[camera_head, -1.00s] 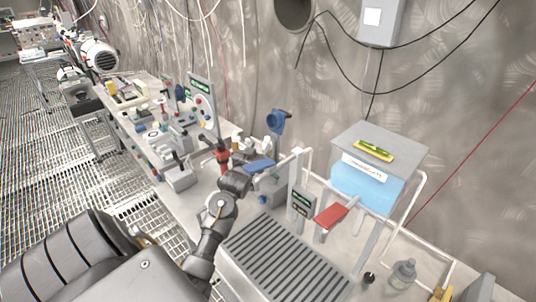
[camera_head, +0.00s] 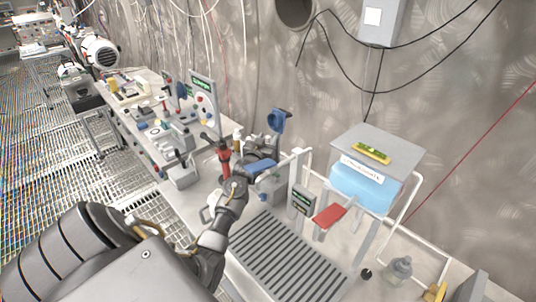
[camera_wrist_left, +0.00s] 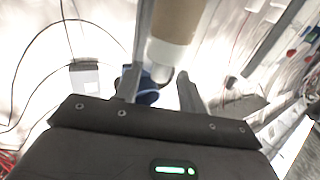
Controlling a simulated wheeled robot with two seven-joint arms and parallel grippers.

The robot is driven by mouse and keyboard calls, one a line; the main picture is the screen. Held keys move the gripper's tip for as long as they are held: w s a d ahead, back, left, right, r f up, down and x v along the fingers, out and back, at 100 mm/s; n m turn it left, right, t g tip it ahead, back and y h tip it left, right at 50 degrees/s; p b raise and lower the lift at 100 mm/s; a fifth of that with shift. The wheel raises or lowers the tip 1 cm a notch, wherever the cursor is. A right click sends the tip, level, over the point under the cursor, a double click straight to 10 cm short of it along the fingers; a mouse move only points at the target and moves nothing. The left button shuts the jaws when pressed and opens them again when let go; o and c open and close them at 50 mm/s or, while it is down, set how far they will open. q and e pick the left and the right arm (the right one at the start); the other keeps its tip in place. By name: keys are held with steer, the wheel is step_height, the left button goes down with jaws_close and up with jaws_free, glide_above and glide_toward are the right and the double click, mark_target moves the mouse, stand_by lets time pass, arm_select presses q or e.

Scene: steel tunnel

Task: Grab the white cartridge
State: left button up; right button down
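A cylinder with a tan body and a white end piece, which I take to be the white cartridge (camera_wrist_left: 170,48), shows large in the left wrist view, in front of my left gripper (camera_wrist_left: 160,84). Its narrow white tip points toward the space between the spread fingers; I cannot tell whether they touch it. In the head view, a small pale upright piece beside my left gripper (camera_head: 252,160) may be the same cartridge (camera_head: 238,134), partly hidden by the gripper. My left gripper looks open, over the bench beside a red-and-black upright part (camera_head: 224,160). My right gripper is not in view.
A blue holder (camera_head: 276,120) stands just behind the gripper. Equipment fills the bench to the left.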

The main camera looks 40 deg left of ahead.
arm_select(q)
jaws_close()
steer(key=shift+r, duration=0.1)
